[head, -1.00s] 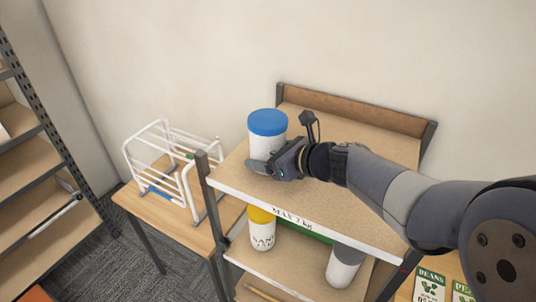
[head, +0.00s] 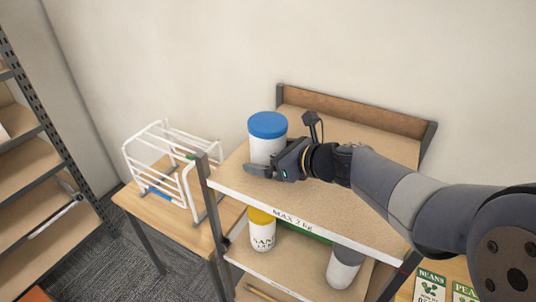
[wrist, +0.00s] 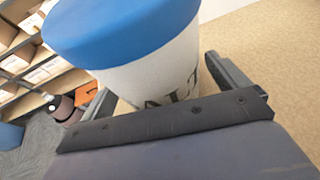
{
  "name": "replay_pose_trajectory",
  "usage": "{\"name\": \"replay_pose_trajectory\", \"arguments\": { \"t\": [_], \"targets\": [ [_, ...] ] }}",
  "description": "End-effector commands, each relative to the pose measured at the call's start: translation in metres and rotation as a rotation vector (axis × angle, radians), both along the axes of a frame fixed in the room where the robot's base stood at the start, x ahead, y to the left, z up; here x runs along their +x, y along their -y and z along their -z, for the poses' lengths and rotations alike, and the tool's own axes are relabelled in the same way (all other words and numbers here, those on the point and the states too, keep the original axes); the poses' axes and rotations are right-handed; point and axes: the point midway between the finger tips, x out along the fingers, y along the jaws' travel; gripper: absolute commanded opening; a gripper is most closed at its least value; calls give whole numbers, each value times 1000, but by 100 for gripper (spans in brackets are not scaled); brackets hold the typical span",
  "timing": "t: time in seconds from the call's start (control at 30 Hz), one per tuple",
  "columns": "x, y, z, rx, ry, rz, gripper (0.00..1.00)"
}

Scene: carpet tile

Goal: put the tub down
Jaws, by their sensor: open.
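The tub (head: 266,146) is white with a blue lid and stands upright on the top shelf (head: 345,205), near its left end. In the wrist view the tub (wrist: 150,75) fills the upper middle, with part of its dark lettering showing. My gripper (head: 262,172) is open at the tub's lower part, with its fingers to either side of it. In the wrist view my gripper's fingers (wrist: 160,88) show on both sides of the tub. Whether either finger touches the tub I cannot tell.
A white wire rack (head: 172,165) stands on a wooden table at the left. A yellow-lidded tub (head: 262,229) and a grey-topped container (head: 344,266) stand on the shelf below. The top shelf is bare to the right and behind, with a raised back edge.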

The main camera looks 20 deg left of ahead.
Motion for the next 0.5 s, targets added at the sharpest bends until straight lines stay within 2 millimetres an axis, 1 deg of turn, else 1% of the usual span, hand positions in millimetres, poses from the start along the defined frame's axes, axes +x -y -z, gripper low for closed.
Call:
{"name": "replay_pose_trajectory", "arguments": {
  "t": [0.3,0.5],
  "targets": [
    [-15,58,-24,1,4,7,95],
    [-24,87,-37,0,3,4,95]
  ]
}}
